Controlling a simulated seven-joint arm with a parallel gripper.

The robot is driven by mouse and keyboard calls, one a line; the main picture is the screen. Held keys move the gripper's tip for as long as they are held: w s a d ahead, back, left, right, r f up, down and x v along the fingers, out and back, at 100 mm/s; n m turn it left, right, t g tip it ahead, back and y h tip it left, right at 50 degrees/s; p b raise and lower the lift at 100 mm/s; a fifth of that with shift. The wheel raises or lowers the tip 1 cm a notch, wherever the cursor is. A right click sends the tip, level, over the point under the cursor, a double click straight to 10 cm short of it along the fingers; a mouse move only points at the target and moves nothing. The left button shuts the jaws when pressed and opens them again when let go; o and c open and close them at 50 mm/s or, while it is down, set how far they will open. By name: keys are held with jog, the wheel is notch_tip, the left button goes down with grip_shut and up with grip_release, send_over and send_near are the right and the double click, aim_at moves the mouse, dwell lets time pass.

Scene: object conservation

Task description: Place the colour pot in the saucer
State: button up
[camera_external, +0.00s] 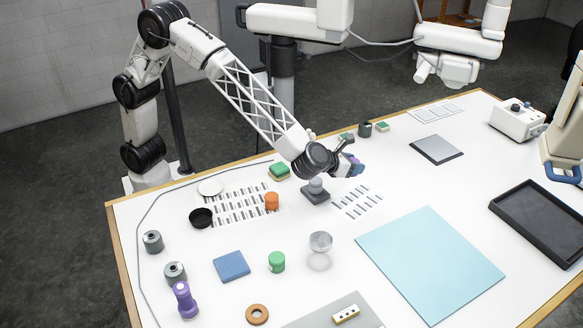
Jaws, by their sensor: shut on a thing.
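My gripper (352,163) is above the table near its back middle, at the end of the outstretched arm. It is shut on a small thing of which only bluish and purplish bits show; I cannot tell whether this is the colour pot. An orange pot (272,202) stands on the printed sheet at left, and a green pot (277,262) stands nearer the front. A shallow white round dish (211,187), which looks like the saucer, lies at the back left with nothing visible in it. A black round bowl (201,218) stands just in front of it.
A grey block with a knob (316,191) stands just below my gripper. A clear round object (320,242), blue square (231,266), purple piece (185,300) and wooden ring (257,314) lie forward. A large light-blue mat (430,262) and black tray (540,222) are at right.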

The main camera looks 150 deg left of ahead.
jog(key=s+d, duration=0.5)
jog(key=d, duration=0.6)
jog(key=s+d, duration=0.5)
jog(key=d, duration=0.5)
jog(key=s+d, duration=0.5)
jog(key=d, duration=0.6)
jog(key=s+d+f, duration=0.2)
jog(key=s+d, duration=0.3)
jog(key=s, duration=0.4)
jog(key=s+d+f, duration=0.2)
jog(key=s+d, duration=0.3)
jog(key=s, duration=0.4)
jog(key=s+d+f, duration=0.2)
jog(key=s+d, duration=0.3)
jog(key=s, duration=0.4)
jog(key=shift+d, duration=0.25)
send_over(211, 189)
jog(key=shift+s+a+f, duration=0.1)
jog(key=shift+f, duration=0.65)
jog(key=shift+f, duration=0.1)
jog(key=shift+f, duration=1.65)
